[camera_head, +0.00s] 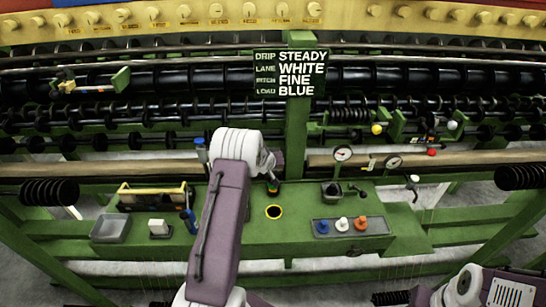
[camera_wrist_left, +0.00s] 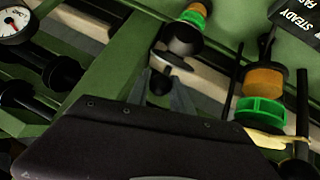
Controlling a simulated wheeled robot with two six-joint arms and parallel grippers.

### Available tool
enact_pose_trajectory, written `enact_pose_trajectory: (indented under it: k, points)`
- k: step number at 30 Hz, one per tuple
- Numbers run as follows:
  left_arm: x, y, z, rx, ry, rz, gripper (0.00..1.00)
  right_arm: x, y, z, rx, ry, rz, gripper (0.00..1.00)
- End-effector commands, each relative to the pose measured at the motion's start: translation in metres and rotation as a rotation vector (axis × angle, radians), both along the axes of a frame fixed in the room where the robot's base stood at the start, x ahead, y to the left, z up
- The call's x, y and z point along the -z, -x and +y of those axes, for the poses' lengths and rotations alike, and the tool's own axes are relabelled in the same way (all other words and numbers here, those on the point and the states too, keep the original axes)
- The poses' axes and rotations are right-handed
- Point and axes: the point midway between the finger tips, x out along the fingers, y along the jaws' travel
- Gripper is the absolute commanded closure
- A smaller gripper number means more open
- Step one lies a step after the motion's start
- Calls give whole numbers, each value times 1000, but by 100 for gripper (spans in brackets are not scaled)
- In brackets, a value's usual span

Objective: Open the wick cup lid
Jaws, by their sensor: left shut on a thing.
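The wick cup (camera_wrist_left: 182,38) is a dark cylinder with green and orange bands, in the upper middle of the left wrist view. Its lid (camera_wrist_left: 173,62) is a thin dark disc at the cup's near end, with a black ball knob (camera_wrist_left: 160,82) on it. I cannot tell clearly whether the lid is apart from the cup. My left gripper (camera_wrist_left: 163,92) is shut on the knob, one finger on each side. In the head view the cup (camera_head: 273,187) shows small beside my left wrist, which hides most of the grip. My right gripper is not in view.
The green bench holds a ring-edged hole (camera_head: 274,212), a grey tray (camera_head: 110,229), a panel of coloured knobs (camera_head: 350,226) and gauges (camera_head: 343,153). A sign (camera_head: 290,73) hangs above. In the wrist view, an orange and green spool (camera_wrist_left: 262,100) stands close to my left gripper.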

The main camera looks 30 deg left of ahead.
Motion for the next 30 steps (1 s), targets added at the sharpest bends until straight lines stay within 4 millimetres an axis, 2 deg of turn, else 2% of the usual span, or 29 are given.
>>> enact_pose_trajectory:
  k: [13, 14, 15, 16, 25, 30]
  points:
    - [1, 0, 0, -1, 2, 5, 100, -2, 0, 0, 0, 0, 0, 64]
    - [1, 0, 0, -1, 2, 5, 65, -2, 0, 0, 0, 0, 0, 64]
    - [1, 0, 0, 0, 3, 4, 54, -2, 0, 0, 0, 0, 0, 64]
    - [1, 0, 0, 0, 3, 4, 52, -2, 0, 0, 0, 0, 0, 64]
    - [-1, 1, 0, 0, 2, 2, 52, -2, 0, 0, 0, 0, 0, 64]
    - [-21, 20, -5, -1, 1, 0, 52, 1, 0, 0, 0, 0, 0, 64]
